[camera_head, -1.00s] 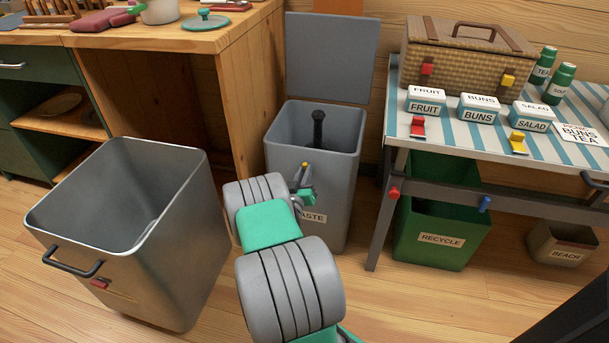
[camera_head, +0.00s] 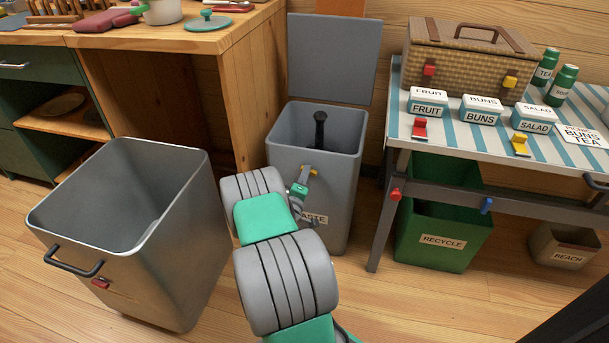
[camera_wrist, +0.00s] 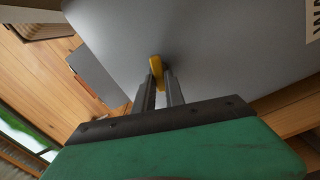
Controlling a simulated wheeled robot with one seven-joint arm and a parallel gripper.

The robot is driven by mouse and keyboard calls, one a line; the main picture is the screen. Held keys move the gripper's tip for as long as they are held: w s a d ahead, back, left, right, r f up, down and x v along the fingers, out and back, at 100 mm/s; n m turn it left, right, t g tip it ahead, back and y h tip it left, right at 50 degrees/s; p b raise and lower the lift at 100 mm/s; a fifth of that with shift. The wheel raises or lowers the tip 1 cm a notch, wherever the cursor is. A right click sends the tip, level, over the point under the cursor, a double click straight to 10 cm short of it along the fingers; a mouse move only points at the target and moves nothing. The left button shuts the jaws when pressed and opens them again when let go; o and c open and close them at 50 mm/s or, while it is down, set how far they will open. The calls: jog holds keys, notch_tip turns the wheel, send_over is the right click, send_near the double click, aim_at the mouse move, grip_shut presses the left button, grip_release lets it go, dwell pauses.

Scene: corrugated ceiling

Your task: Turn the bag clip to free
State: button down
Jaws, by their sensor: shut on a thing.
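The bag clip (camera_wrist: 156,68) is a small yellow lever on the front wall of the grey waste bin (camera_head: 345,205). In the head view, the clip (camera_head: 313,172) shows as a small yellow bit just above and right of my gripper (camera_head: 304,181). In the wrist view, my gripper (camera_wrist: 160,78) is shut on the clip, with its two dark fingers close together at the lever. The lever stands tilted in that view. The fingers hide part of the clip and its mount. My arm covers the lower left of the bin.
The waste bin's lid (camera_head: 330,58) stands open behind it. A metal bin (camera_head: 125,240) stands on the left. A striped table (camera_head: 455,140) is on the right, with a green recycle bin (camera_head: 445,235) under it. Bare floor (camera_head: 400,310) lies in front.

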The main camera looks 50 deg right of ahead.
jog(key=shift+f+n, duration=0.15)
jog(key=shift+n, duration=1.45)
jog(key=shift+s, duration=0.1)
jog(key=c, duration=1.4)
grip_release()
jog(key=p+v, duration=0.1)
jog(key=v, duration=0.6)
jog(key=shift+a, duration=0.4)
jog(key=shift+s, duration=0.15)
